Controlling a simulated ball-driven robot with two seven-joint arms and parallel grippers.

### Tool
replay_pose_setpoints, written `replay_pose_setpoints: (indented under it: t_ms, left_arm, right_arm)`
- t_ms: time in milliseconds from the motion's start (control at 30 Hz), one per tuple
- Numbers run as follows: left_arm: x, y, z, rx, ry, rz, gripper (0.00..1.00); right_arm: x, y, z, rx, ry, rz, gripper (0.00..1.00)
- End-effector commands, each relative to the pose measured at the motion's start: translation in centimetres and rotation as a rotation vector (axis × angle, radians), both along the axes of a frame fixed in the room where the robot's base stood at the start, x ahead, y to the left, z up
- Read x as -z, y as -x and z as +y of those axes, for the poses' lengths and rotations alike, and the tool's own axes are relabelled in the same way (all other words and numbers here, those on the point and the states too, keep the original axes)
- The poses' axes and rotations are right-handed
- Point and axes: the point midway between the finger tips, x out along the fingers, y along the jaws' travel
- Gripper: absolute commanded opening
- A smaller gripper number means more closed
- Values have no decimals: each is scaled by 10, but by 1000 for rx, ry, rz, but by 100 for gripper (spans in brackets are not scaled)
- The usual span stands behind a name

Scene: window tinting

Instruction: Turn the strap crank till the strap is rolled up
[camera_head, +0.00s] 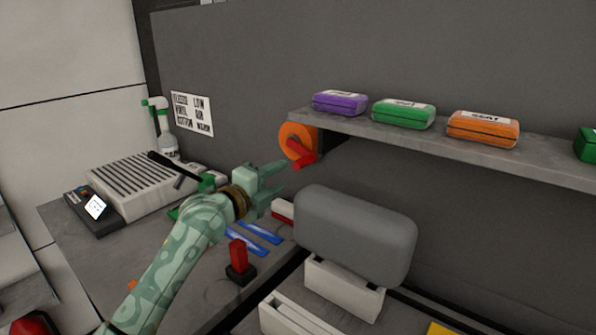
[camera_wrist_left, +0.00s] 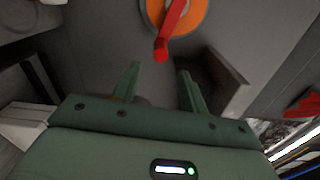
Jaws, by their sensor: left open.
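The strap crank is an orange disc (camera_head: 291,139) with a red handle (camera_head: 304,157), mounted at the left end of the wall shelf. My left gripper (camera_head: 284,177) is open and empty, a little below and left of the handle in the head view. In the left wrist view the orange disc (camera_wrist_left: 153,14) is at the top, and the red handle (camera_wrist_left: 170,35) points down toward the gap between my open fingers (camera_wrist_left: 160,77). The handle's end is just beyond the fingertips, not between them. I cannot make out the strap. My right gripper is not in view.
The shelf (camera_head: 450,153) carries purple, green and orange packs (camera_head: 483,127). A grey rounded block (camera_head: 355,235) stands right of my gripper. Below are blue strips (camera_head: 262,233) and a red-handled tool (camera_head: 238,257). A ribbed white unit (camera_head: 125,185) and spray bottle (camera_head: 168,142) stand left.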

Motion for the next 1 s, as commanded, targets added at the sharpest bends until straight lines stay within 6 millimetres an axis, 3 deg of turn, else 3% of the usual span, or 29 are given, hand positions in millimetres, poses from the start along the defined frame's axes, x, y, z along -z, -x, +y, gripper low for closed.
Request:
replay_pose_setpoints:
  t_ms: [133, 300, 767, 900, 1000]
  left_arm:
    - [4, -31, -21, 0, 4, 3, 43]
    - [4, -55, -36, 0, 1, 2, 43]
    - [0, -65, -43, -1, -1, -1, 43]
    - [0, -65, -43, -1, -1, -1, 4]
    - [0, -65, -43, -1, -1, 0, 0]
  right_arm:
    - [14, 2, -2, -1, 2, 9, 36]
    - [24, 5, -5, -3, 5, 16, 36]
    - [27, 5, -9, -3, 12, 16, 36]
    - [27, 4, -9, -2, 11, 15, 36]
    - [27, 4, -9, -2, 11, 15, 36]
